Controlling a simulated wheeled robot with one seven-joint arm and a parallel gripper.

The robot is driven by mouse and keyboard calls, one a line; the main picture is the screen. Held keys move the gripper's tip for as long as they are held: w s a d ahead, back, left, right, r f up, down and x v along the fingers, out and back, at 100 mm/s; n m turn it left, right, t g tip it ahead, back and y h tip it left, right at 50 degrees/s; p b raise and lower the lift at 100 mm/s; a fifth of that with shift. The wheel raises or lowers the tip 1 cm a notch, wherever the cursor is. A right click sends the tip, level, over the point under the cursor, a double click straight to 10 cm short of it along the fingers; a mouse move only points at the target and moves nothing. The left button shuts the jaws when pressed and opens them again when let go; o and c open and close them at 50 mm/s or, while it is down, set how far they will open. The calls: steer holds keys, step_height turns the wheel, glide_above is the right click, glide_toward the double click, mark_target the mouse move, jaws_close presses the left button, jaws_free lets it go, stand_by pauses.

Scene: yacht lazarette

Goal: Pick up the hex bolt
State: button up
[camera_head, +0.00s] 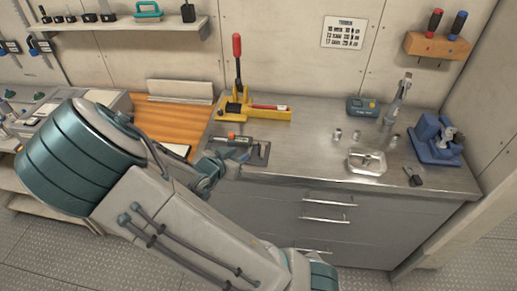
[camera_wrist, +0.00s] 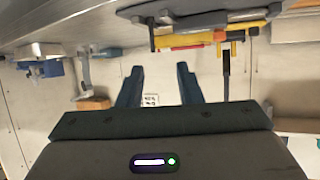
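Several small grey metal pieces stand on the steel worktop (camera_head: 310,150), among them one small metal piece (camera_head: 337,134) left of the metal tray (camera_head: 367,168). They are too small to tell which is the hex bolt. Shiny bits in the tray are also unclear. My gripper (camera_head: 222,163) is at the worktop's left front edge, close to a dark plate with a red-tipped tool (camera_head: 240,141), well left of the small pieces. In the wrist view my gripper (camera_wrist: 159,76) has its two blue fingers wide apart with nothing between them. That view looks upside down.
A yellow press (camera_head: 255,112) with a red-handled lever stands at the back left. A dark tag (camera_head: 413,177) lies near the front.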

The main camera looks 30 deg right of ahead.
steer(key=b, duration=0.1)
glide_above(260, 152)
steer(key=s+a, duration=0.2)
steer(key=a, duration=0.2)
steer(key=f, duration=0.2)
steer(key=shift+w+d+f+h, duration=0.2)
steer(key=shift+w+f+h, duration=0.05)
steer(key=shift+f+h, duration=0.15)
steer(key=x, duration=0.4)
steer(key=shift+s+d+r+p, duration=0.1)
steer(key=shift+s+d+p, duration=0.1)
steer(key=shift+s+p, duration=0.1)
steer(key=shift+w+d+f, duration=0.3)
steer(key=shift+w+d, duration=0.15)
jaws_close()
